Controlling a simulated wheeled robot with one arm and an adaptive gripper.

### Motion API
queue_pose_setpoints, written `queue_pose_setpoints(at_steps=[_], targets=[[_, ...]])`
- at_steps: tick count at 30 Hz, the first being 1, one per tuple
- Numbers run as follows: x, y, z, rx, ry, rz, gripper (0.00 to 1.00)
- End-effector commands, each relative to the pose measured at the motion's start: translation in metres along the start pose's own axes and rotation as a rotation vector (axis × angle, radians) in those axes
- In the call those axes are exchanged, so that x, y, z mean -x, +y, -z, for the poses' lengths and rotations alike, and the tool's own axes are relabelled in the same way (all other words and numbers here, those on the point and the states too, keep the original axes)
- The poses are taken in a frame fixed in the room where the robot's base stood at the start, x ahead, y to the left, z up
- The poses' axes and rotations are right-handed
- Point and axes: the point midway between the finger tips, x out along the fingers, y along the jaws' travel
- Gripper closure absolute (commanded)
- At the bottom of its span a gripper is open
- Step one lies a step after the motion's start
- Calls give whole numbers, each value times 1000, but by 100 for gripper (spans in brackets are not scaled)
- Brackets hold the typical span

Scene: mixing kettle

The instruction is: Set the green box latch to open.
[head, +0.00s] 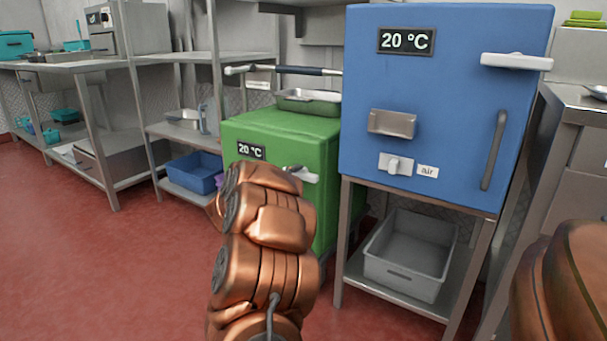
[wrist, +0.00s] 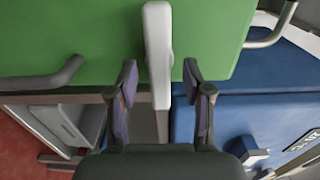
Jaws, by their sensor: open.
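The green box (head: 270,125) stands low, left of the blue box, with a 20 °C display on its front. Its white latch (head: 303,174) shows partly in the head view, beside my copper arm, which covers much of the box front. In the wrist view the latch (wrist: 158,50) is a long pale bar against the green front (wrist: 90,35). My gripper (wrist: 160,72) is open, with one dark finger on each side of the latch's lower end. Gaps show on both sides, and I see no contact.
The blue box (head: 440,85) stands on a metal stand at right, with its own white latch (head: 516,61) and a grey handle. A grey bin (head: 410,255) sits below it. A blue crate (head: 194,172) lies on the left shelf. Red floor (head: 110,265) is clear at left.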

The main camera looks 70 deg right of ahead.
Motion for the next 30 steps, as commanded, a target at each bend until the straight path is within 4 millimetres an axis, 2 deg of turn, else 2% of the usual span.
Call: queue_pose_setpoints(at_steps=[2, 29, 30], targets=[[-8, 0, 1, 0, 2, 1, 50], [-21, 1, -1, 2, 0, 0, 50], [-21, 1, -1, 1, 0, 0, 52]])
